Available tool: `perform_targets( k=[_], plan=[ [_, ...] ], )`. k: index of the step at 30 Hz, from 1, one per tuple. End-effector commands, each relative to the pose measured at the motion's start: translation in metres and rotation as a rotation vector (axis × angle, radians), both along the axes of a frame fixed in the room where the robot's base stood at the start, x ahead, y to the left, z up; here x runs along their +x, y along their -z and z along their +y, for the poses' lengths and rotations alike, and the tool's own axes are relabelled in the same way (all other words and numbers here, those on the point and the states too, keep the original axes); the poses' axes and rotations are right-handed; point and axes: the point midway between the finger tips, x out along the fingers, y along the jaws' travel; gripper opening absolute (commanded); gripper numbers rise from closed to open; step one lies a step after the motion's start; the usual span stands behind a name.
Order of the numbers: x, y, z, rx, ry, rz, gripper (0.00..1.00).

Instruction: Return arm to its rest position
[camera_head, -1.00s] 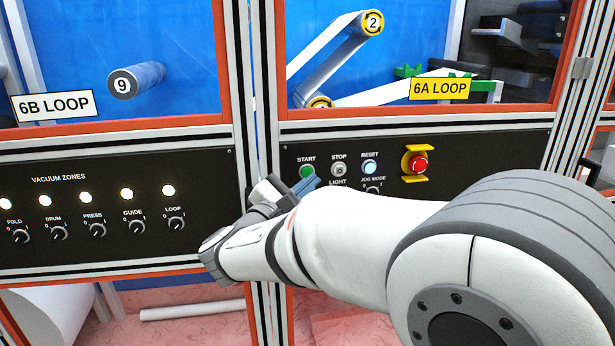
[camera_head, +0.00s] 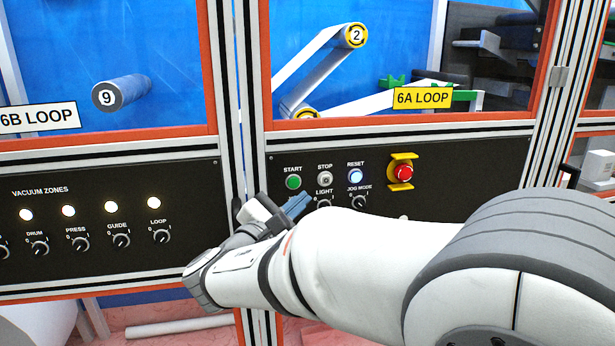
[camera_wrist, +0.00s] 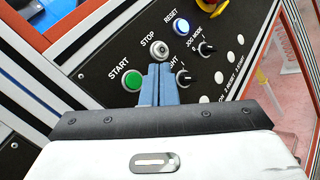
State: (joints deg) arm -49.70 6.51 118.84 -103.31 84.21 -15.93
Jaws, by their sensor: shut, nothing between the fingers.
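My gripper (camera_head: 297,205) is at the left end of the right-hand control panel (camera_head: 460,170), below the START button. Its blue fingers are together and hold nothing. In the wrist view the shut fingers (camera_wrist: 159,84) overlap the panel between the green START button (camera_wrist: 132,80) and the LIGHT knob (camera_wrist: 186,77). I cannot tell whether the fingertips are touching the panel. My white arm reaches in from the lower right and hides the lower part of the panel.
The panel also bears a STOP button (camera_head: 325,179), a lit blue RESET button (camera_head: 356,177) and a red emergency stop (camera_head: 403,173) with a yellow guard. A vacuum zones panel (camera_head: 100,215) is at the left. A metal frame post stands between the panels.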

Motion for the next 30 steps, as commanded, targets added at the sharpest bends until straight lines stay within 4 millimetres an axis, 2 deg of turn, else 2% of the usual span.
perform_targets(
  k=[1,2,5,6,9,13,17,21,25,30],
  plan=[
    [0.0,0.005,-0.023,0.043,0.047,0.03,0.0],
    [0.0,0.01,-0.038,0.075,0.079,0.054,0.0],
    [-0.01,0.035,-0.101,0.239,0.222,0.149,0.0],
    [-0.019,0.047,-0.127,0.323,0.29,0.189,0.0],
    [-0.049,0.079,-0.18,0.551,0.453,0.265,0.0],
    [-0.095,0.118,-0.224,0.874,0.654,0.314,0.0],
    [-0.141,0.149,-0.241,1.219,0.839,0.305,0.0],
    [-0.178,0.171,-0.238,1.593,1.005,0.229,0.0],
    [-0.195,0.179,-0.228,1.871,1.106,0.133,0.0],
    [-0.201,0.181,-0.219,2.066,1.165,0.048,0.0]
  ],
)
